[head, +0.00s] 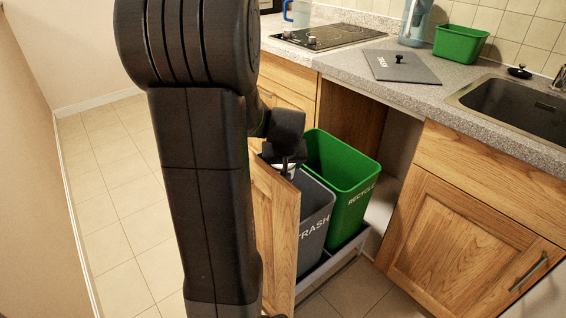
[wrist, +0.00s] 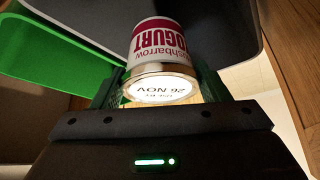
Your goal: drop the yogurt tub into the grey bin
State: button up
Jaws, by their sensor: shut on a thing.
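The yogurt tub (wrist: 162,45) is white with red lettering and a pale lid with a printed date. In the wrist view it sits between the fingers of my gripper (wrist: 163,80), which is shut on it. In the head view my gripper (head: 287,160) is over the back part of the grey bin (head: 316,222), which is lettered TRASH. Only a small pale bit of the tub shows there, below the gripper. The grey bin's opening is partly hidden by my arm and the wooden door.
A green RECYCLE bin (head: 345,178) stands right beside the grey bin in the pull-out frame. A wooden door panel (head: 277,225) stands close on the left. On the counter are a grey lid (head: 400,68), a small green container (head: 460,43) and a hob (head: 328,37).

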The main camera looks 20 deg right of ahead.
jog(key=o, duration=1.1)
jog(key=shift+o, duration=0.2)
jog(key=shift+r, duration=0.1)
jog(key=p+v, duration=0.3)
jog(key=v, duration=1)
jog(key=shift+s+r, duration=0.2)
jog(key=shift+r, duration=0.1)
jog(key=shift+a+f, duration=0.1)
jog(key=b+x, duration=0.3)
jog(key=x, duration=1)
jog(key=shift+w+f, duration=0.15)
jog(key=shift+f, duration=0.15)
notch_tip(320, 180, up, 2)
jog(key=shift+w+r+p, duration=0.1)
jog(key=shift+r+p, duration=0.05)
jog(key=shift+p, duration=0.75)
jog(key=shift+r+p, duration=0.4)
jog(key=shift+r, duration=0.25)
jog(key=shift+f, duration=0.2)
